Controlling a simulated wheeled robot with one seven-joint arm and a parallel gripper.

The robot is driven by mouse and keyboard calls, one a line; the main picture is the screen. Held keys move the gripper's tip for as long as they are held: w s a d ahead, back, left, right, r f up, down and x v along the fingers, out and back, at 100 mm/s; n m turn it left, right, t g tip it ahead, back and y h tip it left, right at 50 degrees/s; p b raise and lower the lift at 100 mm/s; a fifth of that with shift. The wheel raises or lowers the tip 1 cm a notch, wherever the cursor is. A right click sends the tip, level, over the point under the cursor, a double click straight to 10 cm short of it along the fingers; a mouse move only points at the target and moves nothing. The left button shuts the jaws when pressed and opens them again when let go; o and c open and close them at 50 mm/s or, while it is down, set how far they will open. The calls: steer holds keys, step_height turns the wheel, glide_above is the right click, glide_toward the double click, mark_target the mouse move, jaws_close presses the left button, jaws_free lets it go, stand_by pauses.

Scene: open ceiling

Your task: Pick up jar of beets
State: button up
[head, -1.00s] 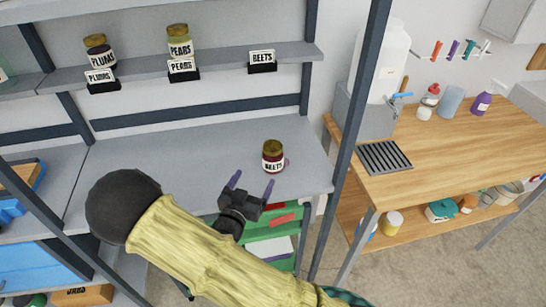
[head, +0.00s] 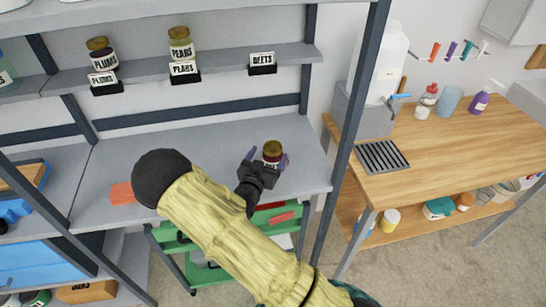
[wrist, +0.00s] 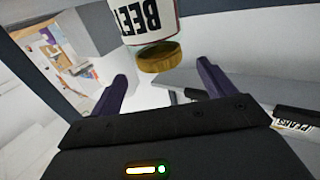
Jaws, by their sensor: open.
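The jar of beets (head: 272,151) stands upright on the grey middle shelf, with a gold lid and a white label. My gripper (head: 265,160) is open, with its purple fingers on either side of the jar in the head view. The gripper hides the jar's lower part there. In the wrist view the jar (wrist: 151,28) shows upside down, its label and lid just beyond the gap between the open fingers (wrist: 165,85). I cannot tell whether either finger touches it.
Jars of plums (head: 102,56) and pears (head: 181,45) stand on the upper shelf (head: 222,62), with a beets label (head: 262,62) at its right. A dark upright post (head: 350,130) is right of the jar. The shelf (head: 150,160) left of the jar is largely clear.

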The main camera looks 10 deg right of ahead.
mark_target(272, 147)
steer(key=shift+w+d+p, duration=0.35)
steer(key=shift+w+p, duration=0.05)
steer(key=shift+w, duration=0.1)
steer(key=p+x, duration=0.1)
steer(key=x, duration=0.3)
steer(key=shift+f, duration=0.2)
steer(key=c, duration=1.5)
steer(key=shift+r, duration=0.15)
step_height(272, 147, up, 10)
steer(key=shift+f+b, duration=0.1)
steer(key=shift+b, duration=0.65)
